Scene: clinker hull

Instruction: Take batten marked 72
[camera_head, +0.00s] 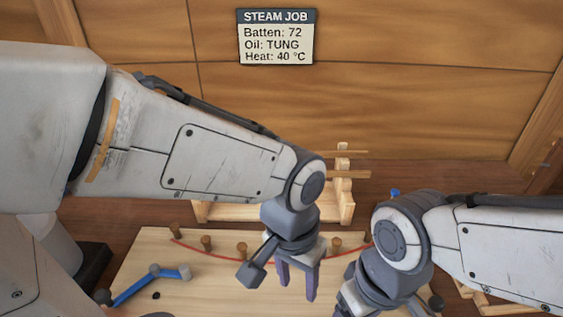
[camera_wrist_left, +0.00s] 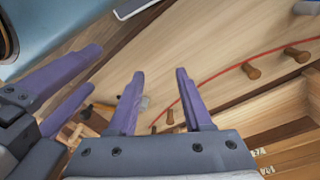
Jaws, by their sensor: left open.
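A wooden rack (camera_head: 346,207) stands behind the board, partly hidden by my left arm. Ends of thin pale battens (camera_head: 350,174) stick out at its right side. No number is legible on them in the head view. In the left wrist view, small number tags (camera_wrist_left: 258,153) show at the rack's slots at lower right, too small to read surely. My left gripper (camera_head: 297,288) hangs over the board in front of the rack, open and empty; it also shows in the left wrist view (camera_wrist_left: 160,74). My right gripper (camera_wrist_left: 94,68) is beside it, fingers apart, with nothing seen between them.
A sign (camera_head: 276,38) on the wall reads Batten 72, Oil TUNG, Heat 40 °C. The pale board (camera_head: 200,275) carries several wooden pegs (camera_head: 206,243) along a red curved line. A blue jointed tool (camera_head: 150,284) lies at its left. A pale container (camera_head: 50,240) stands farther left.

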